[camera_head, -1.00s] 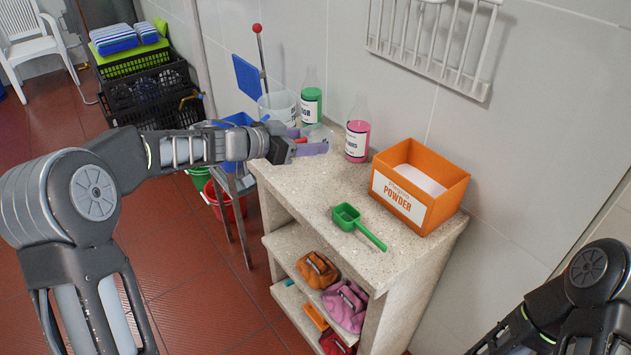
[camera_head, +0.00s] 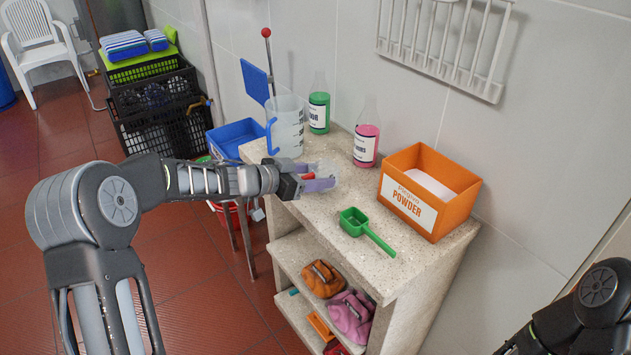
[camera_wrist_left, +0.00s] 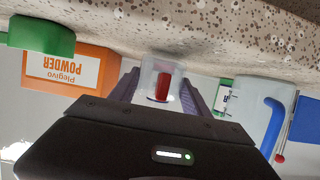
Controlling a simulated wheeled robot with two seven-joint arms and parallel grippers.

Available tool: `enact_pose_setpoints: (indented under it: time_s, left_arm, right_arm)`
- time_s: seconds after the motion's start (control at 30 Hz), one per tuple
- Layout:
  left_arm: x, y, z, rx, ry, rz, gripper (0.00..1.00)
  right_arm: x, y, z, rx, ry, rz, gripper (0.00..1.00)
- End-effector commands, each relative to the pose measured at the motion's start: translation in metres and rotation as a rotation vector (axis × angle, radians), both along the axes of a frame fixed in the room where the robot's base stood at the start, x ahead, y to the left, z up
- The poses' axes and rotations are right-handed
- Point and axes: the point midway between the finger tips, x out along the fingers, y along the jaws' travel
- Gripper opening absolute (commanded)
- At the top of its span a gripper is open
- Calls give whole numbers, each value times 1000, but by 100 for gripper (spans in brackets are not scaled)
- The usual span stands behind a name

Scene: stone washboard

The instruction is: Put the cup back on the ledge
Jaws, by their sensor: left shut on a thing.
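My left gripper (camera_head: 322,179), with pale purple fingers, is shut on a small clear cup (camera_head: 327,169) over the left front part of the stone counter top (camera_head: 318,218). In the left wrist view, which is upside down, the cup (camera_wrist_left: 149,72) sits between the two fingers (camera_wrist_left: 155,88), with a red patch showing in or through it. I cannot tell whether the cup touches the stone. Of my right arm only a link shows at the lower right of the head view; its gripper is out of view.
On the counter stand a clear jug (camera_head: 289,124) with a blue handle, a green bottle (camera_head: 319,108), a pink bottle (camera_head: 366,140), an orange powder box (camera_head: 428,192) and a green scoop (camera_head: 355,222). Bare stone lies between the cup and the scoop. A white rack (camera_head: 445,45) hangs above.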

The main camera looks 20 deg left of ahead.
Motion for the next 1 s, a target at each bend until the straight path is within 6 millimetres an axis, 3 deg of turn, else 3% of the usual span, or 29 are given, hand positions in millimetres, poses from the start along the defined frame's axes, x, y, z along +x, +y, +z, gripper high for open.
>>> enact_pose_setpoints:
  time_s: [0.47, 0.5, 0.73, 1.0]
  left_arm:
    - [0, 0, -10, 0, 0, 0, 15]
    - [0, 0, -10, -1, -1, 0, 59]
    - [0, 0, -9, 0, -1, 0, 77]
    - [0, 0, -8, 0, -1, 0, 77]
  right_arm:
    - [0, 0, -2, 0, 0, 0, 36]
    - [0, 0, -2, 0, 0, 0, 36]
    - [0, 0, -2, 0, 0, 0, 36]
    - [0, 0, -2, 0, 0, 0, 36]
